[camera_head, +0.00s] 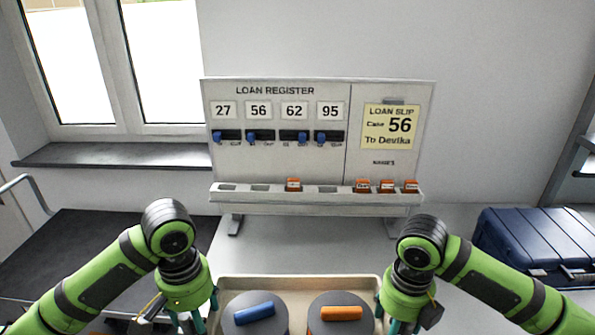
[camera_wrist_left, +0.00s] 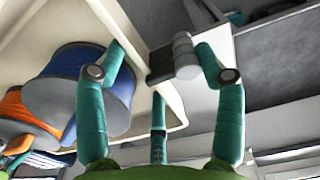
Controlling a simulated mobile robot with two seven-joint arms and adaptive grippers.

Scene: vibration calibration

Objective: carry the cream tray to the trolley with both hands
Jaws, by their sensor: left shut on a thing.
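The cream tray (camera_head: 300,281) is at the bottom of the head view, its near part cut off by the frame. It carries a grey-topped drum with a blue bar (camera_head: 254,314) and another with an orange bar (camera_head: 342,313). My left gripper (camera_head: 190,325) is at the tray's left end. In the left wrist view its teal fingers (camera_wrist_left: 158,58) are shut on the tray's end, by a grey grip on a dark block (camera_wrist_left: 184,58). My right gripper (camera_head: 402,326) is at the tray's right end; its fingertips are hidden. A dark top with a metal rail at the left, apparently the trolley (camera_head: 75,240), is partly behind my left arm.
A loan register board (camera_head: 280,170) stands behind the tray on the pale table (camera_head: 320,242), with blue sliders, orange tags and a yellow slip reading 56. A dark blue case (camera_head: 535,240) lies at the right. A window sill (camera_head: 110,155) is at the left.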

